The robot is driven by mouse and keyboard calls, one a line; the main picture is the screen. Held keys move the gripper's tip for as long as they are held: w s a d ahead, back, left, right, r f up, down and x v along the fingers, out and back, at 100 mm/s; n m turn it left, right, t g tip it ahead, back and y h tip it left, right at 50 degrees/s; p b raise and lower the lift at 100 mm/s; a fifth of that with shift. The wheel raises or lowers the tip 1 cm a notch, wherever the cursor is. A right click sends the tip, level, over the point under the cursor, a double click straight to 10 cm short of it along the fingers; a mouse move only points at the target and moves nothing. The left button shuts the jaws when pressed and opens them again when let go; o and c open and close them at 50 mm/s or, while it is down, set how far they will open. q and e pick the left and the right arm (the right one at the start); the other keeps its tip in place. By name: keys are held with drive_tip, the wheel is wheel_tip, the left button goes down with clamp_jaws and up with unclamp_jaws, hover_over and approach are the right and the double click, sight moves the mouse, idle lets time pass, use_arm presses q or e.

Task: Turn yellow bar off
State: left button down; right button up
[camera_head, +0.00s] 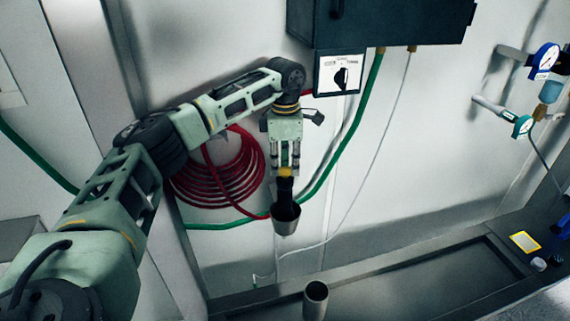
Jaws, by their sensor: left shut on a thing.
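My left gripper (285,170) hangs down at the middle of the camera_head view, in front of the wall. It is shut on a dark-handled metal cup (286,218), which hangs below its fingertips. A small yellow piece shows at the fingertips, at the top of the dark handle; I cannot tell whether it is a bar or part of the gripper. No other clear yellow bar shows. A switch box with a black rotary knob (341,78) is on the wall, up and right of the gripper, apart from it. My right gripper is not in view.
A dark cabinet (385,22) is above the switch. A red hose coil (215,180) and a green hose (345,150) are on the wall. Another metal cup (315,298) stands below. Gauges (544,60) and a yellow-edged item (524,241) are at right. The trough (410,285) has free room.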

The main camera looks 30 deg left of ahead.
use_arm(q)
drive_tip(key=c, duration=1.7)
unclamp_jaws()
drive_tip(key=shift+c, duration=0.2)
